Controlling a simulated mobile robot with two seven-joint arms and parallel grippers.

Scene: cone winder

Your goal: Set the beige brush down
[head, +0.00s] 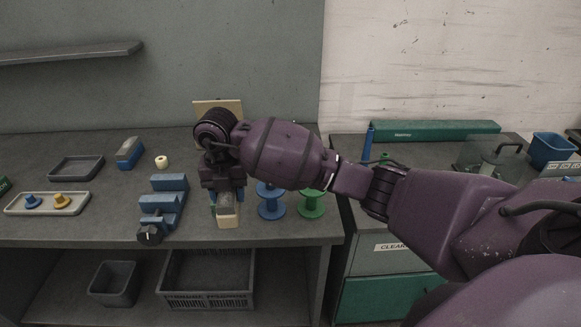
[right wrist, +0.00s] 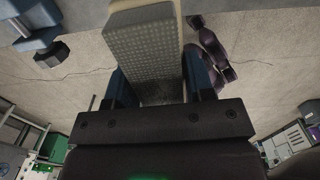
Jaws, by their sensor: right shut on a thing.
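My right gripper (head: 226,190) points down over the front part of the grey workbench (head: 110,222). It is shut on the beige brush (head: 228,217), whose beige end shows below the fingers. In the right wrist view the brush (right wrist: 146,45) sits between the two blue fingers (right wrist: 160,90), with a grey textured face and beige edges. I cannot tell whether the brush touches the bench top. My left gripper is not in view.
A blue vise (head: 163,203) stands close to the left of the brush; a blue spool (head: 271,208) and a green spool (head: 311,210) stand to its right. Further left are a beige tray (head: 46,210) with knobs, a grey tray (head: 77,163) and a blue-and-grey block (head: 130,150).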

